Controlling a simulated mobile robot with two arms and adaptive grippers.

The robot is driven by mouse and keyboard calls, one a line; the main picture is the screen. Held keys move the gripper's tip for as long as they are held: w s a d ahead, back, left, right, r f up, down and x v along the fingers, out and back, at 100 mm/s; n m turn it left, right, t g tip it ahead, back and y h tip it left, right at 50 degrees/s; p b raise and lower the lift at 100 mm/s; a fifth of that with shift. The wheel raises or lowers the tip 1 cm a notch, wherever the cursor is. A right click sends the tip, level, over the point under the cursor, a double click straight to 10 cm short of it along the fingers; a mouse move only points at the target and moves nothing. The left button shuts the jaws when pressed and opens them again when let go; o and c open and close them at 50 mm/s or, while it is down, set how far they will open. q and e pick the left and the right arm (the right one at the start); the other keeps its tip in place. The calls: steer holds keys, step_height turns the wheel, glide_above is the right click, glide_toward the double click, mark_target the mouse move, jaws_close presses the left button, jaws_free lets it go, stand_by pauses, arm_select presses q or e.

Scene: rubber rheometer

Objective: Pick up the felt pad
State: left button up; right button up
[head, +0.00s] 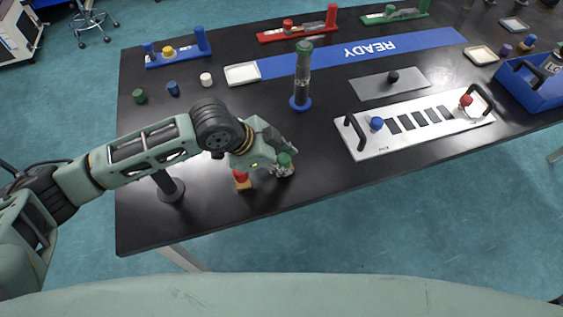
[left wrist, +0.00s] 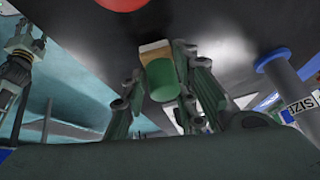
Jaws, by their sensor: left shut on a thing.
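The felt pad, as far as I can tell, is the small piece with a green cylindrical grip (head: 285,159) and a tan base. It shows between the fingers in the left wrist view (left wrist: 161,80), with its tan end against or close to the dark table; I cannot tell which. My left gripper (head: 283,169) is shut on its green grip, near the table's front edge. The fingers hide part of the pad in the head view.
A red-topped piece with an orange-tan base (head: 241,177) stands just left of my left gripper. A tall cylinder on a blue base (head: 300,103) stands behind it. A white plate with black handles (head: 410,148) lies to the right. The table's front middle is bare.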

arm_select(q)
step_height(320, 180, up, 3)
steer(key=shift+f, duration=0.1)
steer(key=s+d+r+b, duration=0.1)
steer(key=s+d+r, duration=0.6)
steer(key=s+d, duration=0.1)
steer(key=shift+d, duration=0.35)
steer(key=shift+r, duration=0.1)
steer(key=o, duration=0.5)
steer(key=c, duration=0.4)
